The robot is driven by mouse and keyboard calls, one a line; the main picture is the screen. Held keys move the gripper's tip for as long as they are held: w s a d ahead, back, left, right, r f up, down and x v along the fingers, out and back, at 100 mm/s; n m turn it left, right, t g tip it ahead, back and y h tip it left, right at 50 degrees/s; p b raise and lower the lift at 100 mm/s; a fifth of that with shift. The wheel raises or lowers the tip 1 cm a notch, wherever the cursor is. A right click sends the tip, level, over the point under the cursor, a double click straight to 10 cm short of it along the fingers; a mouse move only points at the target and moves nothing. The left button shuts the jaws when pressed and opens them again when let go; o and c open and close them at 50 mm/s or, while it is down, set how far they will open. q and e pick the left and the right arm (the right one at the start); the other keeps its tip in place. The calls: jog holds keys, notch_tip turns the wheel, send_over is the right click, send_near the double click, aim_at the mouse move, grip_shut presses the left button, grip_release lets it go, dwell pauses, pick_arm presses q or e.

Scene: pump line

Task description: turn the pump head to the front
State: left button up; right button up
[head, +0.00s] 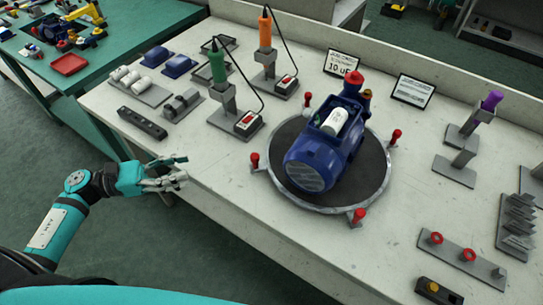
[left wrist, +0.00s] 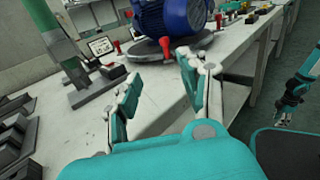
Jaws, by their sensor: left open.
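The blue pump (head: 312,160) sits on a dark round turntable (head: 372,178) on the bench. Its grilled motor end faces the front left. The end with a red cap (head: 353,78) and a brass fitting points to the back right. Red-knobbed handles stand around the turntable rim; one knob (head: 359,215) is at the front. My left gripper (head: 178,172) is open and empty at the bench's front edge, left of the turntable and apart from it. In the left wrist view, the pump (left wrist: 172,16) and a red knob (left wrist: 166,48) show beyond the open fingers (left wrist: 160,88). An arm at the right, apparently my right, ends in a small gripper (left wrist: 286,103).
A green-handled tool (head: 217,65) and an orange one (head: 265,30) stand in holders left of the pump. Grey trays and a dark block (head: 142,123) lie at the left. Two signs stand behind; racks and a purple-handled tool (head: 491,100) are right.

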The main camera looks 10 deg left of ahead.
aim_at(256, 155)
pick_arm(q)
jog(key=shift+m+g, duration=0.3)
jog(key=shift+m, duration=0.1)
jog(key=p+x, duration=0.1)
jog(key=x, duration=0.4)
jog(key=p+x, duration=0.2)
jog(key=x, duration=0.4)
jog(key=p+x, duration=0.1)
jog(key=x, duration=0.5)
jog(key=shift+s+d+r+p, duration=0.1)
jog(key=shift+s+r+p, duration=0.1)
jog(key=shift+r+p, duration=0.1)
jog(key=shift+w+d, duration=0.15)
jog(key=shift+d, duration=0.15)
pick_arm(e)
jog(key=r, duration=0.4)
jog(key=shift+d+r, duration=0.15)
jog(key=shift+d, duration=0.25)
pick_arm(q)
jog(key=shift+f, duration=0.1)
grip_shut()
pick_arm(e)
jog(key=shift+w, duration=0.1)
pick_arm(q)
jog(key=shift+w+d, duration=0.1)
jog(key=shift+d, duration=0.05)
pick_arm(e)
jog(key=shift+a, duration=0.1)
